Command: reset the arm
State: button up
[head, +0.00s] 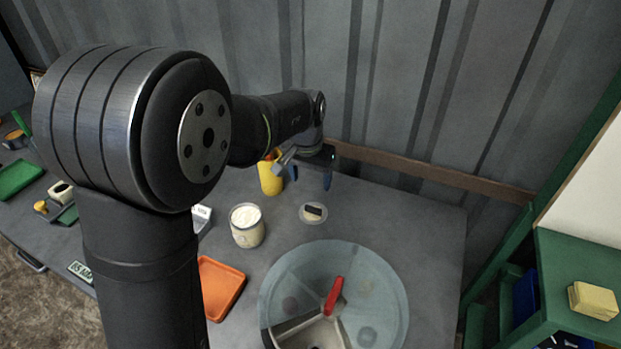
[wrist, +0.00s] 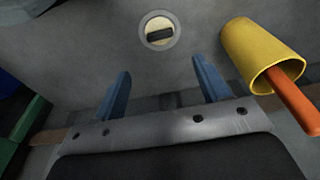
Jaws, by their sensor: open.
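My gripper (head: 311,178) hangs over the back part of the grey table, near the back edge. In the wrist view my gripper (wrist: 161,82) has its two blue fingers spread wide apart, with nothing between them. A yellow cup (head: 270,178) stands just left of the gripper; it also shows at the right in the wrist view (wrist: 248,52), with an orange handle (wrist: 290,100) sticking out. A small round dish (head: 311,219) with a dark block (head: 315,211) on it lies on the table in front of the gripper, apart from the fingers.
A jar of pale contents (head: 246,225) stands left of the dish. A large round glass plate (head: 385,290) with a red-handled part (head: 334,296) is at the front. An orange tray (head: 218,287) lies at left. A green shelf (head: 580,262) with a yellow block (head: 593,300) is at right. The table's right back is clear.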

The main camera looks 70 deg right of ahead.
aim_at(313, 208)
jog(key=f, duration=0.4)
jog(key=d+f, duration=0.1)
jog(key=f, duration=0.7)
jog(key=shift+d, duration=0.4)
notch_tip(313, 208, up, 2)
jog(key=shift+r, duration=0.75)
